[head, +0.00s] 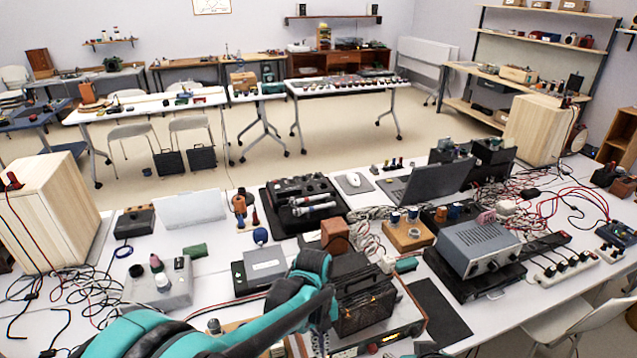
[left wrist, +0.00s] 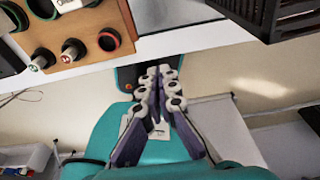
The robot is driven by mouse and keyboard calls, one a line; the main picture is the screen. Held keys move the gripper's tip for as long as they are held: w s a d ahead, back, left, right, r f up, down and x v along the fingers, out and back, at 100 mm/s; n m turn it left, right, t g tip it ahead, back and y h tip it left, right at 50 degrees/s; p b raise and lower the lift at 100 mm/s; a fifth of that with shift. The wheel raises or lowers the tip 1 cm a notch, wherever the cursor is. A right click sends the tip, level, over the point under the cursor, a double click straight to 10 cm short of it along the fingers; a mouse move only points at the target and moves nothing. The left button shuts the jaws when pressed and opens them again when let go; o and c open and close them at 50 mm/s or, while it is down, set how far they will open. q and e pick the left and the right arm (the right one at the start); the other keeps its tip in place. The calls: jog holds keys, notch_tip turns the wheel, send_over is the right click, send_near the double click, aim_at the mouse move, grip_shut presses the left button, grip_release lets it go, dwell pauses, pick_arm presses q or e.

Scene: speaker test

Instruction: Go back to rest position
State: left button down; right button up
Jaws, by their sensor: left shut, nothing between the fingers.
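My left arm, teal and black, comes in from the bottom left of the head view and bends down at the front edge of the white table (head: 215,262). My left gripper (head: 320,342) hangs below the wrist, partly cut off by the frame's bottom edge, in front of a dark box-like device (head: 362,298). In the left wrist view the gripper (left wrist: 160,72) has its two jointed fingers together with nothing between them. Teal parts of my own body lie behind and below it. My right gripper is in neither view.
The table is crowded: a grey amplifier (head: 480,246), a laptop (head: 428,182), a black mixer case (head: 292,222) and many loose cables. Wooden speakers (head: 48,210) (head: 535,130) stand at both sides. A wooden board with knobs (left wrist: 70,45) is close by in the left wrist view.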

pick_arm(q)
jog(key=s+a+r+n+t, duration=0.3)
jog(key=a+n, duration=0.3)
jog(key=n, duration=0.4)
jog(key=s+a+r+n+t, duration=0.2)
jog(key=a+n, duration=0.4)
jog(key=n, duration=0.5)
jog(key=s+a+r+n+t, duration=0.3)
jog(key=a+r+n, duration=0.3)
jog(key=n, duration=0.5)
jog(key=shift+s+a+t+y, duration=0.35)
jog(key=shift+t+y, duration=0.05)
jog(key=shift+t, duration=0.2)
